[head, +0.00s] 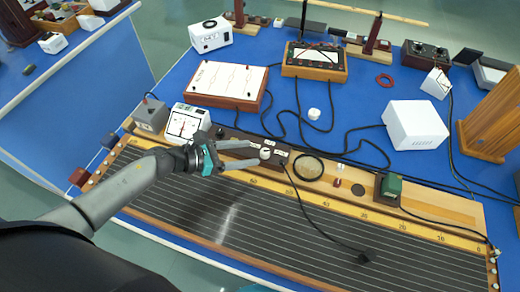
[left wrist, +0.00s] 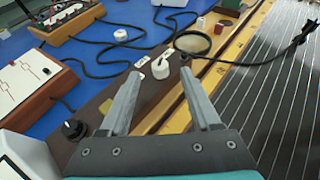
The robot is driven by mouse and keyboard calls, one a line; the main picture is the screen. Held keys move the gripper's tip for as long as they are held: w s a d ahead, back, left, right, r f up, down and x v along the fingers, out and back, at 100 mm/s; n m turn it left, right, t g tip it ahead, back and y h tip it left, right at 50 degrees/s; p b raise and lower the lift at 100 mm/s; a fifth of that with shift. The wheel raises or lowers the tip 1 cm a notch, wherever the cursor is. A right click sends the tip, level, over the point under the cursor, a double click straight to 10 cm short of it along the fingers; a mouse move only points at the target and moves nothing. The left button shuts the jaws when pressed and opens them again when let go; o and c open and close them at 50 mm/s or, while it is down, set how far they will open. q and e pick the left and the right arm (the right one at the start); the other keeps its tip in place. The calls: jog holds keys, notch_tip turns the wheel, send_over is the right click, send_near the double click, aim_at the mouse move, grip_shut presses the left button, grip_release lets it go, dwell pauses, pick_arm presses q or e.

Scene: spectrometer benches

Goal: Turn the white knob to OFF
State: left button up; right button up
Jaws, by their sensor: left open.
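The white knob (head: 265,153) sits on a dark brown wooden strip (head: 238,136) behind the ruled board. It also shows in the left wrist view (left wrist: 160,69), with small white label plates (left wrist: 143,62) beside it; their lettering is too small to read. My left gripper (head: 257,154) is open, its two fingers pointing at the knob. In the left wrist view the fingertips (left wrist: 160,74) lie on either side of the knob, apart from each other. I cannot tell whether either finger touches it. My right gripper is not in view.
A black knob (left wrist: 73,130) is on the same strip. A round lens or ring (head: 308,168) lies right of the white knob. Black cables cross the blue table behind. A white-faced meter (head: 184,122) stands close behind my left wrist. The ruled board (head: 300,232) is mostly clear.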

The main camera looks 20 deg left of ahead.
aim_at(264, 151)
pick_arm(q)
jog(key=shift+x, duration=2.4)
grip_shut()
